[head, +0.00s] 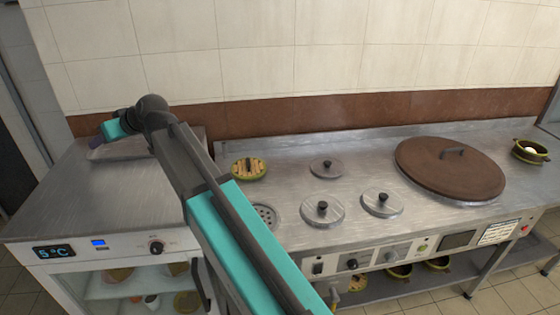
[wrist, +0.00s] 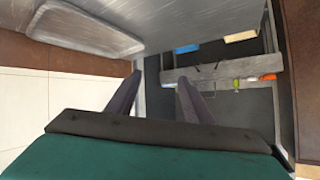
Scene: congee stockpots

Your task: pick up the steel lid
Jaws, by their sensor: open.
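Three round steel lids with black knobs sit on the steel counter in the head view: one at the back (head: 326,169), one at the front left (head: 318,215) and one at the front right (head: 386,209). I cannot tell which one the task means. My gripper (wrist: 160,78) is open and empty in the wrist view. In the head view my arm reaches over the cabinet at left, far left of the lids; the fingers are not clear there. No lid shows in the wrist view.
A large brown lid (head: 430,175) with a handle covers the right of the counter (head: 285,178). A green-rimmed dish (head: 248,169) and a bowl (head: 530,151) stand at its two sides. A shallow tray (wrist: 85,28) lies near my gripper. The tiled wall (head: 260,50) bounds the back.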

